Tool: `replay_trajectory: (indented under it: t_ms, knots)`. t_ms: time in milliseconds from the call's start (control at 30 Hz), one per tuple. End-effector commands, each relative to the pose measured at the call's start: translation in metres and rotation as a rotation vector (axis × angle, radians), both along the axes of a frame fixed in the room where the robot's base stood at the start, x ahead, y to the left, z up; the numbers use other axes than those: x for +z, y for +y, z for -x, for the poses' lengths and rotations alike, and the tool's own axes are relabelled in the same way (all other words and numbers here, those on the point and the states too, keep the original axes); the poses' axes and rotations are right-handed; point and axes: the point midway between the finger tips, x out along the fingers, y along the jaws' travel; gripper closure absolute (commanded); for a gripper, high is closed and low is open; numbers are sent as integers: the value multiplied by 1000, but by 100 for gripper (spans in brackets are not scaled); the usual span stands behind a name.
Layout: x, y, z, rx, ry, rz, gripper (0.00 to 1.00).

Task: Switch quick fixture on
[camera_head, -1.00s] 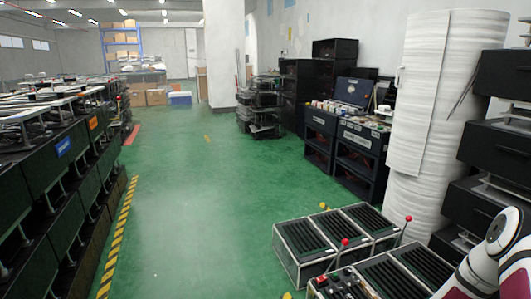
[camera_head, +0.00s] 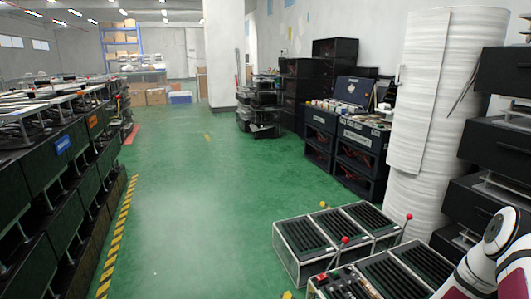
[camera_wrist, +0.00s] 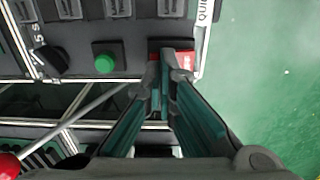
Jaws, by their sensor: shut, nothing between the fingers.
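The fixture's control panel (camera_wrist: 130,52) fills the top left of the wrist view. It carries a red rocker switch (camera_wrist: 186,58), partly hidden by my fingertips, a round green button (camera_wrist: 104,63) and a black knob (camera_wrist: 48,60). In the head view the red switch (camera_head: 321,277) shows on the near fixture at the bottom; my gripper is outside that view.
A white foam roll (camera_head: 445,120) and black shelving (camera_head: 500,150) stand close behind. The floor (camera_head: 200,220) to the left is clear.

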Motion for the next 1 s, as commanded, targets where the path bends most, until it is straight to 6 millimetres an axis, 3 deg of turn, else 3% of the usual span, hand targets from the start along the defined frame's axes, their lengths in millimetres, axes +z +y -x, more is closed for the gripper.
replay_trajectory:
  t_ms: [700,1000]
  knots:
    - [-10,0,0,0,1,0,100]
    - [8,0,0,0,0,1,100]
